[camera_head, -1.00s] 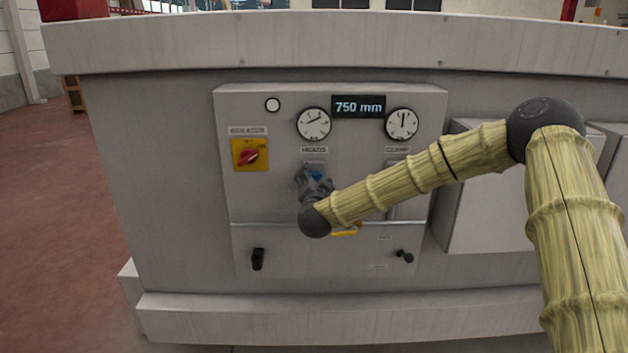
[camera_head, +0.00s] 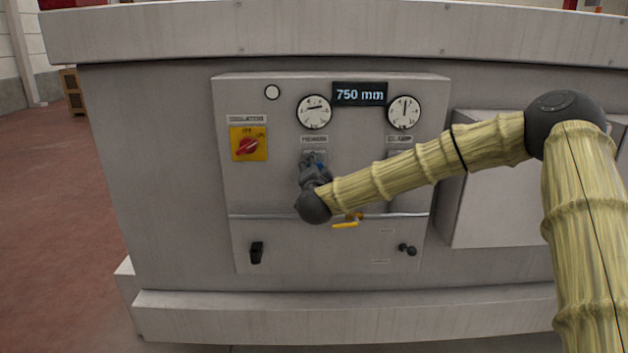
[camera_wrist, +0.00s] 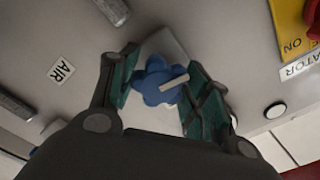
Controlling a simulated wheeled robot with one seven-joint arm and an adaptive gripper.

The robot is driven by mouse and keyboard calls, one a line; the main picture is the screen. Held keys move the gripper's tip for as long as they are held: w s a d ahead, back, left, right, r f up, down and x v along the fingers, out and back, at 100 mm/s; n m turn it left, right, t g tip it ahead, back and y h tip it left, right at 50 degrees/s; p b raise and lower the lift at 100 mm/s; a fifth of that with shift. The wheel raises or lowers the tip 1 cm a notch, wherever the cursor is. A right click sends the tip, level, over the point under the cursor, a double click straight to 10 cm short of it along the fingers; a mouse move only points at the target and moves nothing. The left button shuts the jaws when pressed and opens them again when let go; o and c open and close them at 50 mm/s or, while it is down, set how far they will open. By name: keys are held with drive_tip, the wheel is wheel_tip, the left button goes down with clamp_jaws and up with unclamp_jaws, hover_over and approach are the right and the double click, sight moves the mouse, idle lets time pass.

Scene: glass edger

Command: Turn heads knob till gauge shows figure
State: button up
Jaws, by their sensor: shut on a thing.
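The blue heads knob (camera_wrist: 160,82) has a lobed rim and a pale pointer bar. In the wrist view it sits between the two green-padded fingers of my gripper (camera_wrist: 163,88), which is shut on it. In the head view my gripper (camera_head: 316,172) is below the HEADS label (camera_head: 314,139) and hides most of the knob. The heads gauge (camera_head: 314,112) is a round white dial above that label, its needle lying close to horizontal. A display (camera_head: 359,94) to its right reads 750 mm.
The clamp gauge (camera_head: 404,112) is at the right of the panel. A yellow isolator plate with a red switch (camera_head: 247,146) is at the left. A yellow lever (camera_head: 345,224), a black handle (camera_head: 257,252) and a small black knob (camera_head: 408,249) sit lower.

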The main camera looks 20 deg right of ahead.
drive_tip(key=m+b, duration=0.2)
drive_tip(key=b, duration=0.1)
drive_tip(key=m+b, duration=0.2)
drive_tip(key=b, duration=0.2)
drive_tip(key=shift+f+m, duration=0.3)
drive_tip(key=shift+f, duration=0.1)
drive_tip(key=m+b, duration=0.4)
drive_tip(key=b, duration=0.3)
drive_tip(key=shift+m+b, duration=0.3)
drive_tip(key=shift+b, duration=0.05)
drive_tip(key=m+b, duration=0.4)
drive_tip(key=b, duration=0.2)
drive_tip(key=shift+m+b, duration=0.3)
drive_tip(key=shift+r+m+b, duration=0.2)
drive_tip(key=shift+m+b, duration=0.9)
drive_tip(key=shift+b, duration=0.15)
drive_tip(key=shift+r, duration=0.1)
drive_tip(key=o, duration=1)
drive_tip(key=shift+s+r, duration=0.1)
drive_tip(key=shift+s, duration=0.05)
drive_tip(key=v, duration=1.1)
drive_tip(key=shift+s+a, duration=0.1)
drive_tip(key=shift+s, duration=0.2)
